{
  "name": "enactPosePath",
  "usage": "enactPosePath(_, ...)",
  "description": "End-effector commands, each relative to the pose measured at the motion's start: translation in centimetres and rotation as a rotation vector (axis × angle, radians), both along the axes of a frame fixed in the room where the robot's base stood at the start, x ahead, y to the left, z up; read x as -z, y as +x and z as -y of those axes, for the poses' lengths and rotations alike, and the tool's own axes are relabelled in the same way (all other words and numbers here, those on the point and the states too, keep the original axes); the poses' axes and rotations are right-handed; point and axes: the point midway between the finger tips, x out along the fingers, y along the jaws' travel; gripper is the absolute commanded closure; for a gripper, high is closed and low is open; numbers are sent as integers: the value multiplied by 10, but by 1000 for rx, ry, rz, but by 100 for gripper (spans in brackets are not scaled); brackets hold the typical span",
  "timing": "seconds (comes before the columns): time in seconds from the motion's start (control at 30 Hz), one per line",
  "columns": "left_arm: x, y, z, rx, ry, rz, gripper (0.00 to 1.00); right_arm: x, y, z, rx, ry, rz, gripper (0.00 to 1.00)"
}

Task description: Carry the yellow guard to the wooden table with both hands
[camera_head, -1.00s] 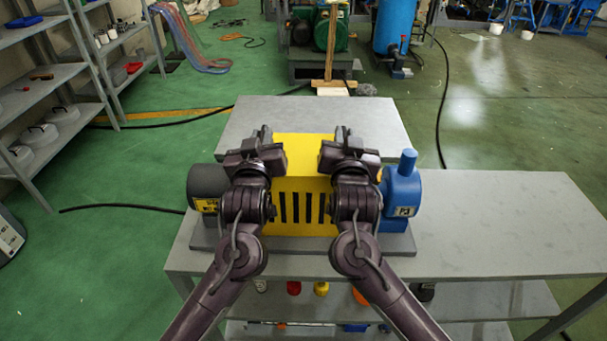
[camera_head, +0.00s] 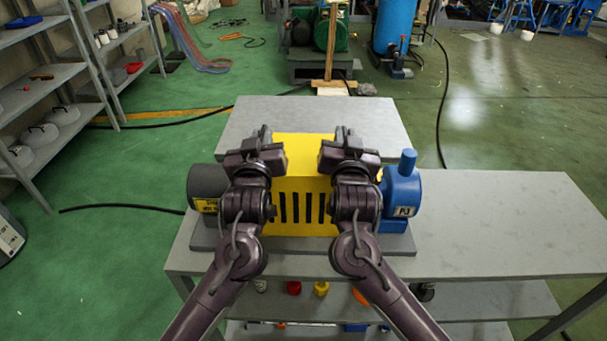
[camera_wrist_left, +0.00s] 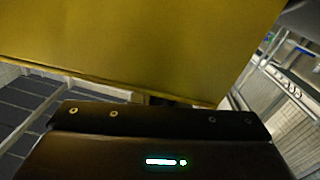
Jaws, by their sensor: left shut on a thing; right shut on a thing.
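The yellow guard (camera_head: 303,185) sits over the middle of the pump unit on the grey table, with dark slots in its front face. My left gripper (camera_head: 266,136) is shut on its left side, and my right gripper (camera_head: 341,136) is shut on its right side. The fingertips are partly hidden by the wrists. In the left wrist view the guard (camera_wrist_left: 140,40) fills the upper part, close above the dark gripper body. No wooden table can be made out for certain.
A dark grey motor (camera_head: 205,184) stands left of the guard and a blue pump (camera_head: 402,190) stands right, both on a grey base plate (camera_head: 400,244). The grey table (camera_head: 500,225) is bare to the right. Grey shelves (camera_head: 45,75) stand at the left.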

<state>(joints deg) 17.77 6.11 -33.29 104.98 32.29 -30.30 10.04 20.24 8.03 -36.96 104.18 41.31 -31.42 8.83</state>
Motion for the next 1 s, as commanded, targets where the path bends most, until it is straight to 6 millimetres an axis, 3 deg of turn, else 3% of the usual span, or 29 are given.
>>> enactPosePath(0.57,-8,-1,2,4,-5,5,100,-7,-1,-2,-5,5,3,100)
enactPosePath(1.0,-51,-1,2,5,-5,6,100,-50,-1,-3,-5,5,4,100)
